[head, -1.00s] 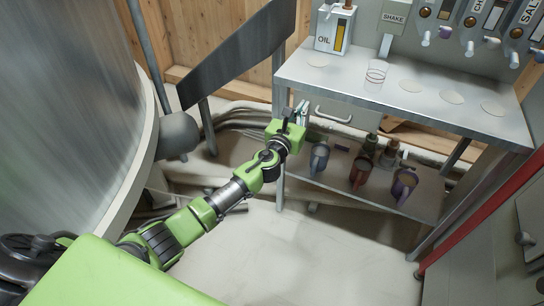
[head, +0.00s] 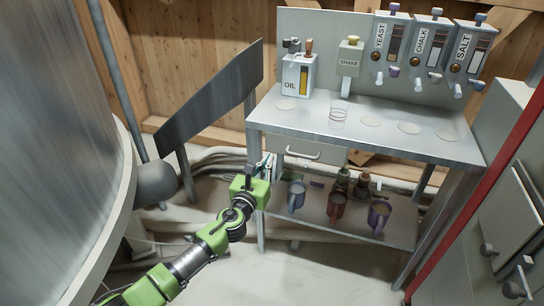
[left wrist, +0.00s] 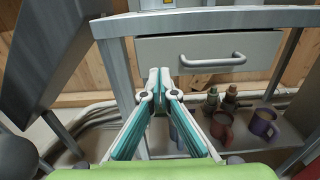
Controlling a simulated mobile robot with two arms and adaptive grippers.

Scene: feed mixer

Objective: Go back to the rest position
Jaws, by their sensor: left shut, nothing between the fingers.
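My left gripper (head: 262,166) is beside the left front leg of the steel workbench (head: 400,145), just below the tabletop's left end. In the left wrist view its teal fingers (left wrist: 158,75) are shut with nothing between them, in front of the drawer (left wrist: 207,55) and left of its handle. My green left arm reaches up from the lower left in the head view. My right gripper is in neither view.
Several mugs, including a red-brown one (head: 336,207), stand on the lower shelf. A large metal tank (head: 50,150) is at left. Dispensers, such as the oil one (head: 298,76), stand behind. A cabinet is at right.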

